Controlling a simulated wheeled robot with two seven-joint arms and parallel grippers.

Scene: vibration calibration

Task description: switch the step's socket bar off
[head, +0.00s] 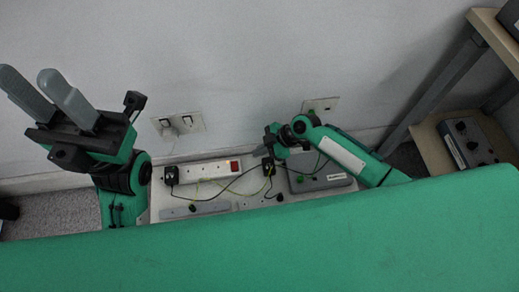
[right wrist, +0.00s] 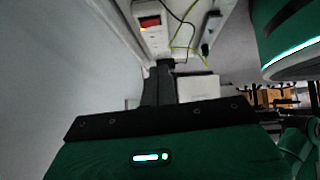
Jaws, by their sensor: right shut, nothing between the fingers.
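The white socket bar (head: 205,172) lies on a light step at the foot of the wall. Its red rocker switch (head: 235,165) is at the right end, with a small orange glow beside it. In the right wrist view the bar (right wrist: 154,42) and the red switch (right wrist: 150,22) show beyond the fingertips. My right gripper (head: 270,138) is shut and empty, just right of the switch; its fingers (right wrist: 163,66) look apart from the switch. My left gripper (head: 27,74) is open and empty, raised at the upper left.
Black plugs (head: 171,175) with cables stand at the bar's ends. A grey box (head: 322,178) lies right of the bar. Wall sockets (head: 190,122) are above. A green surface (head: 260,240) covers the foreground. A wooden shelf unit (head: 430,140) stands at the right.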

